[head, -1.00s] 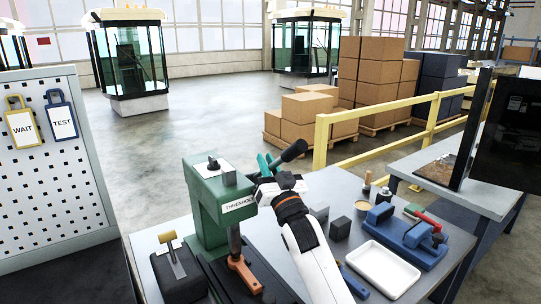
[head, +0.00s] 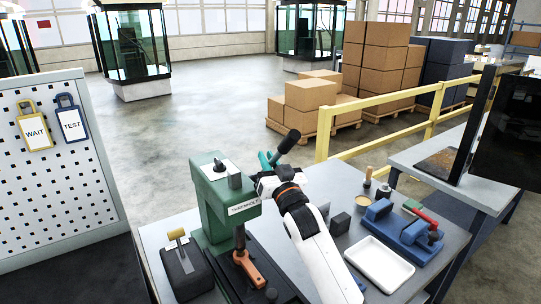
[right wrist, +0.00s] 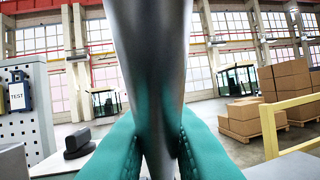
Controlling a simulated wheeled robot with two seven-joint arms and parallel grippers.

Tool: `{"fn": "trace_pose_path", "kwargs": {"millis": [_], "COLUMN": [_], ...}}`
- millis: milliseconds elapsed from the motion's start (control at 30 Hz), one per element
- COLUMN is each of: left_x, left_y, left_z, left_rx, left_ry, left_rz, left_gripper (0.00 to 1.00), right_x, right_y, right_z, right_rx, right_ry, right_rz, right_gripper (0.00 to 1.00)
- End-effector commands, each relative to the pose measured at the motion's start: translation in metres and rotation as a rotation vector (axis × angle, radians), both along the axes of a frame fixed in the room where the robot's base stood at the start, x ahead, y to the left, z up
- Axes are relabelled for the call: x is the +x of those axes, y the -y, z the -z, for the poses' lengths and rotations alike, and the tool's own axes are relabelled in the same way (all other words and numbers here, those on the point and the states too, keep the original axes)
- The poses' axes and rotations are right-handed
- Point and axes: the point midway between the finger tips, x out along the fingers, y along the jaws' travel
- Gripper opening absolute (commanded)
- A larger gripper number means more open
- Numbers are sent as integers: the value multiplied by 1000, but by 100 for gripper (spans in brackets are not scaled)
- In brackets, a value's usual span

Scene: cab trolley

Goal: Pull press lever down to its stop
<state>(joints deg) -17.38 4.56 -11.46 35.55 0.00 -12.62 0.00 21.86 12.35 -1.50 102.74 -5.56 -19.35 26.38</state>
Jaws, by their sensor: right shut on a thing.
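My right gripper (head: 267,160) has teal fingers and is shut on the lever, just below the dark grip. In the right wrist view the lever's grey metal bar (right wrist: 158,70) runs upright between the two teal fingers. The lever's pivot is hidden behind the press head and my gripper. My left gripper is not in view.
A black box with a brass-topped handle (head: 180,262) stands left of the press. A white tray (head: 379,264) and a blue fixture (head: 400,232) are at right. A pegboard (head: 55,170) stands at left.

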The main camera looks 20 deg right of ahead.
Motion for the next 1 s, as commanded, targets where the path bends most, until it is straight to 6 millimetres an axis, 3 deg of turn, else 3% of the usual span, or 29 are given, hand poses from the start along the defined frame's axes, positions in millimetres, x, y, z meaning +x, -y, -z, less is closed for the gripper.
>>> {"fn": "trace_pose_path", "kwargs": {"millis": [33, 267, 300, 433, 767, 1000], "left_x": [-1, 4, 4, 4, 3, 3], "left_y": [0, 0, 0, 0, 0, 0], "left_z": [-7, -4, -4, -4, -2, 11], "left_rx": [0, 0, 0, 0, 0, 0], "left_ry": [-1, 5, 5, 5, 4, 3], "left_rz": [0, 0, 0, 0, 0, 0], "left_gripper": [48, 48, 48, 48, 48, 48], "right_x": [0, 0, 0, 0, -3, -41], "right_y": [0, -1, -1, -1, -1, -2], "right_z": [-8, 0, 1, 1, 3, 17], "right_rx": [1, 0, 0, -1, -3, -2], "right_ry": [2, -11, -13, -13, -13, -14], "right_rz": [-1, -3, -3, -3, -2, -3], "right_gripper": [0, 0, 22, 41, 41, 41]}}
